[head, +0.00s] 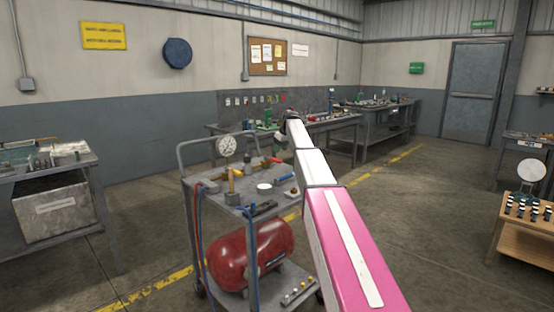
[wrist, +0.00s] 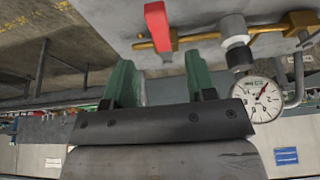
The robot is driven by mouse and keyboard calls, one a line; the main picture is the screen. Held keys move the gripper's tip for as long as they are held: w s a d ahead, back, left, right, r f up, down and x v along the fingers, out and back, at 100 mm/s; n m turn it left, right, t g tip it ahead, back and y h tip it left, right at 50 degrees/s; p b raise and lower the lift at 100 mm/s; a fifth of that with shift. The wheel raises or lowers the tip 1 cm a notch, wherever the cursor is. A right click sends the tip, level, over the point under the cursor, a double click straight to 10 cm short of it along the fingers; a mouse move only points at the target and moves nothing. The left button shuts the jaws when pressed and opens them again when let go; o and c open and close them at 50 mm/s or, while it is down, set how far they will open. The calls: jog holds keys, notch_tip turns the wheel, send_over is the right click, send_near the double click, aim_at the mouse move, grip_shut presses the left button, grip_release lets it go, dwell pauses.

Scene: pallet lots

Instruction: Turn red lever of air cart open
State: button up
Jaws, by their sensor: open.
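The air cart (head: 199,211) stands in front of me in the head view, a grey two-shelf trolley. Its red lever (head: 273,160) is small on the top shelf, near the gauge (head: 226,146). In the wrist view the red lever (wrist: 157,27) sits on a brass pipe (wrist: 205,38) at the top of the picture. My gripper (wrist: 158,72) has green fingers, open and empty. The red lever lies ahead of the gap between the fingertips, apart from them. The gauge also shows in the wrist view (wrist: 259,98), right of the fingers.
A blue lever (head: 284,177) and other fittings crowd the cart top. A red tank (head: 240,258) lies below, with hoses on the cart's left side. Benches stand behind (head: 345,121) and at left (head: 75,160).

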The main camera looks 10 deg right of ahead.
aim_at(277, 159)
jog(key=x, duration=0.6)
jog(key=shift+f, duration=0.35)
grip_shut()
